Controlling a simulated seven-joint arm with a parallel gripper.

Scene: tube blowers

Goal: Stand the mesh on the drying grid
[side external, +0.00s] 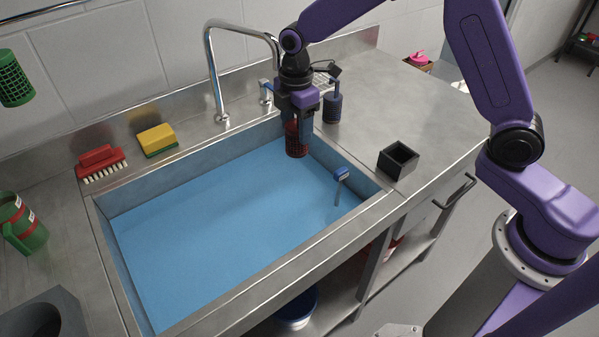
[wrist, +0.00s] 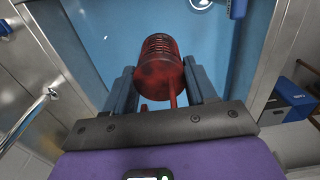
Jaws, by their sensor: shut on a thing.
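The red mesh (side external: 297,141), a slotted cylinder, is held upright between the fingers of my gripper (side external: 296,122), which is shut on it. It hangs over the far right part of the sink, near the back rim. In the wrist view the red mesh (wrist: 160,68) sits between the two blue fingers of my gripper (wrist: 163,82), with the blue of the sink beyond it. What looks like the drying grid (side external: 321,79), a pale wire rack, is on the counter behind my gripper and partly hidden by it.
The sink (side external: 220,215) is blue inside, with a blue-headed tool (side external: 341,174) standing at its right. A tall faucet (side external: 212,70) rises behind it. A dark bottle (side external: 332,107) and black square cup (side external: 398,160) stand on the right counter. A brush (side external: 100,160) and sponge (side external: 156,139) lie left.

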